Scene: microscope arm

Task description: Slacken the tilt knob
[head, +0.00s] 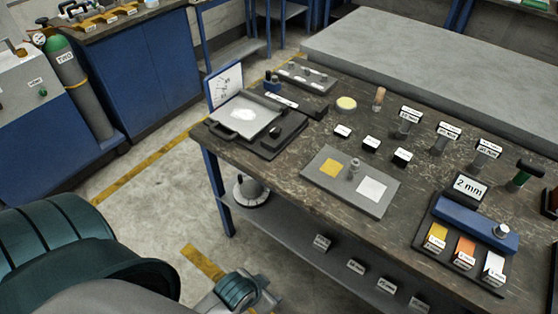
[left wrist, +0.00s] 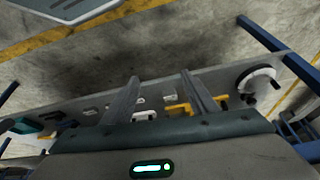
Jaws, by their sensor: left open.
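No part can be clearly made out as the tilt knob. A flat device (head: 246,114) with a pale plate stands at the workbench's left end, with a small dark knob-like part (head: 275,131) on its front right. My left gripper (left wrist: 159,76) is open and empty in the left wrist view, its two fingers apart in front of a shelf. In the head view a teal and grey part of my left arm shows low at the bottom, clear of the bench; its fingertips are hard to make out there. My right gripper is not in view.
The workbench (head: 285,180) holds a grey plate (head: 326,184) with yellow and white squares, labelled blocks and a blue bar (head: 468,222). A round-based item (head: 250,192) stands on the lower shelf. A green-topped cylinder (head: 72,75) stands left. Floor before the bench is open.

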